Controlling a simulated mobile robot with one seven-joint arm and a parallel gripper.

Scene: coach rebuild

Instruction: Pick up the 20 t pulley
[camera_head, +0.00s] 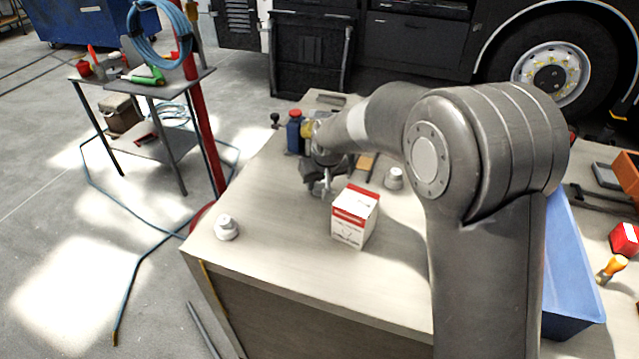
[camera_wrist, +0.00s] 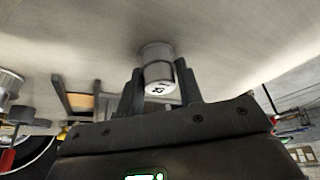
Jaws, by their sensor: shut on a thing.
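My gripper (camera_wrist: 158,88) is shut on a small silver metal pulley (camera_wrist: 156,66), with one dark finger on each side of it. A dark mark, perhaps a number, shows on the pulley's near end, but I cannot read it surely. In the head view my gripper (camera_head: 322,184) is low over the workbench, behind the red and white box, and partly hidden by my arm. I cannot tell whether the held pulley touches the bench. Two similar silver pulleys stand on the bench, one near the left front corner (camera_head: 226,229) and one right of the gripper (camera_head: 394,179).
The red and white box (camera_head: 354,216) stands just in front of my gripper. A blue bottle with a red cap (camera_head: 295,132) is behind it. A blue bin (camera_head: 573,270) is at the right.

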